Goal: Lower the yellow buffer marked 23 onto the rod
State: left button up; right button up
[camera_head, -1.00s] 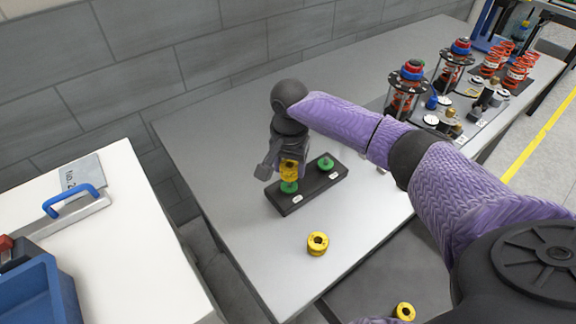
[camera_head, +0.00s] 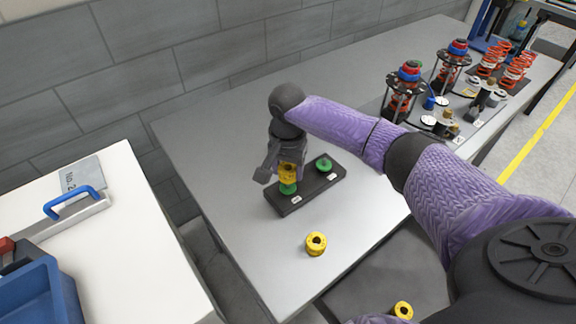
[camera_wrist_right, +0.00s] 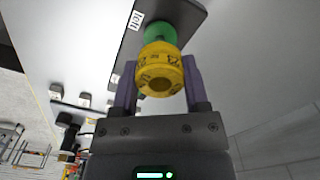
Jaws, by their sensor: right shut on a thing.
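A yellow buffer (camera_head: 287,173) is in my right gripper (camera_head: 286,169), low over the left green piece (camera_head: 288,189) on a black base block (camera_head: 318,190). In the right wrist view the buffer (camera_wrist_right: 160,68) sits between the two fingers of my gripper (camera_wrist_right: 160,84), its dark centre hole facing the camera. Dark markings show on its side, and one looks like 23. The green piece (camera_wrist_right: 160,31) is right behind it; I cannot tell whether they touch. The rod is hidden by the buffer and gripper. My left gripper is out of view.
A second green piece (camera_head: 324,165) stands on the block's right end. A loose yellow buffer (camera_head: 316,243) lies on the grey table (camera_head: 245,235), and another yellow buffer (camera_head: 403,310) shows at the bottom edge. Spring assemblies (camera_head: 405,90) stand at the back right.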

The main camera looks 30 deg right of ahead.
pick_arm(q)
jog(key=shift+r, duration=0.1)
pick_arm(e)
jog(key=shift+r+p, duration=0.1)
jog(key=shift+p, duration=0.5)
jog(key=shift+f+b, duration=0.45)
jog(key=shift+f, duration=0.8)
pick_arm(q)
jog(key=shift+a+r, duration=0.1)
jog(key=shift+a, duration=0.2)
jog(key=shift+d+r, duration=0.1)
pick_arm(e)
jog(key=shift+r, duration=0.1)
jog(key=shift+p, duration=0.45)
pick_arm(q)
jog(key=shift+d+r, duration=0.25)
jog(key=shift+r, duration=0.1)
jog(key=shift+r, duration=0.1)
